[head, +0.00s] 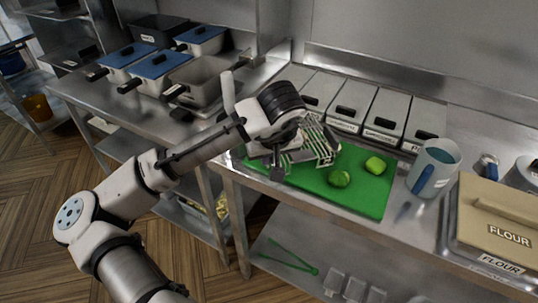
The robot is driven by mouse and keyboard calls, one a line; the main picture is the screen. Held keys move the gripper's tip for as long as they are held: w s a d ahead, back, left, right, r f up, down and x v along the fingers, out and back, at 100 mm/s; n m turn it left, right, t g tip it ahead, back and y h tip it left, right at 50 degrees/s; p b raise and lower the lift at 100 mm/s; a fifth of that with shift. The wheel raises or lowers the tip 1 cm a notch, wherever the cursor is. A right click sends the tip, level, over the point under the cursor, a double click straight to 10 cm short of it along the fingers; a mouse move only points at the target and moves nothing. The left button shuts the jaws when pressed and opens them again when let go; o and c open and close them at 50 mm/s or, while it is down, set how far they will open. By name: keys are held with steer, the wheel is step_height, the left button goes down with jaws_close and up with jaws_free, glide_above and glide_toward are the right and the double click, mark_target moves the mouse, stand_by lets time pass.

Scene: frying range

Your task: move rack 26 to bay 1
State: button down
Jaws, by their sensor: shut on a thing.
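A metal wire rack (322,146) is at my gripper, above the left part of a green board (362,198). My gripper (278,152) is shut on the rack, and the arm reaches in from the lower left. The gripper body hides part of the rack, and no number can be read on it. I cannot tell whether the rack touches the board. No bay marked 1 can be made out.
A pale cup (432,168) and a flour container (500,220) are right. Blue-lidded pans (160,66) and an open grey pan (203,82) stand left.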

steer(key=c, duration=1.5)
jaws_free()
steer(key=shift+c, duration=0.2)
steer(key=shift+r, duration=0.1)
steer(key=b+v, duration=0.1)
steer(key=v, duration=1.1)
